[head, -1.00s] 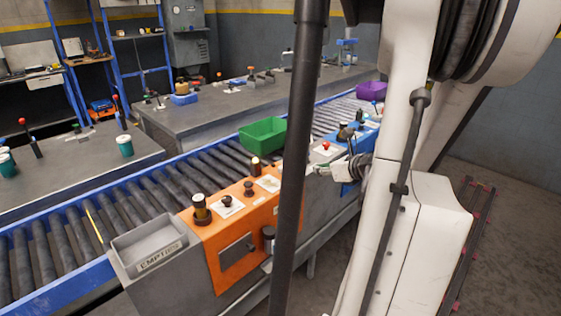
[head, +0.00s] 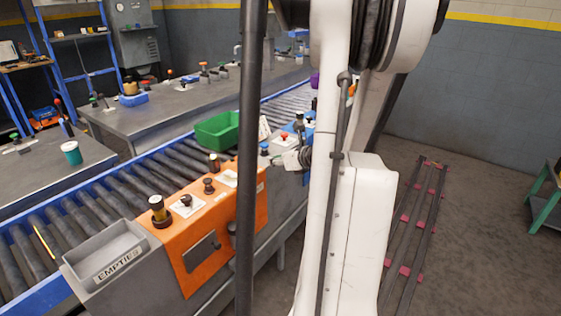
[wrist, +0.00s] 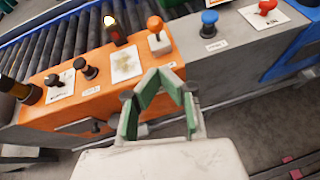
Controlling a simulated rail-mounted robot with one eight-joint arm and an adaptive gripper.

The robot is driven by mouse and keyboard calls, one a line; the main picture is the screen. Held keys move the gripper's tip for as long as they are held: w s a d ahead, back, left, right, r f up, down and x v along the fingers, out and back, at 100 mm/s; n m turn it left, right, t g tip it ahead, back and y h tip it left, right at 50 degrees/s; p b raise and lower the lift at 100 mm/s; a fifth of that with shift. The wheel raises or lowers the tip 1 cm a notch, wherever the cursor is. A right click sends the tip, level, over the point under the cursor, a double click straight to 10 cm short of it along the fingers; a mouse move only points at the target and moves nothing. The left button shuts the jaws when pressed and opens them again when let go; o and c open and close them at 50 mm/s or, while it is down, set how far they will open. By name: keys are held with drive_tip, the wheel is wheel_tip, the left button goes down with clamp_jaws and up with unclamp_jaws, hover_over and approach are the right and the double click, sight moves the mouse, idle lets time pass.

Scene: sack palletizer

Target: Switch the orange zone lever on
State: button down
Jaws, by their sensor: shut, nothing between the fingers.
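The orange zone panel (head: 200,262) stands along the near side of the conveyor and also shows in the wrist view (wrist: 95,102). It carries a black-knobbed control on a white plate (wrist: 60,84), a black knob (wrist: 88,70) and an orange-topped control (wrist: 158,38) near its right end. Which one is the zone lever I cannot tell for sure; no on mark is readable. My gripper (wrist: 163,78) is shut and empty, with green finger pads, in front of the panel's right part. In the head view my gripper (head: 287,160) is small beside the panel's right end.
A lamp (wrist: 114,30) stands behind the orange panel's controls. A blue button (wrist: 209,22) and a red knob (wrist: 266,7) stand on the grey panel to the right. A green bin (head: 215,130) sits on the rollers; an EMPTIES tray (head: 105,262) is at the left.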

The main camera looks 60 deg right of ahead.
drive_tip(key=w+d, duration=0.2)
drive_tip(key=w, duration=0.5)
drive_tip(key=shift+f+b, duration=0.25)
drive_tip(key=shift+b, duration=0.2)
drive_tip(key=shift+d+r, duration=0.1)
drive_tip(key=shift+d, duration=0.05)
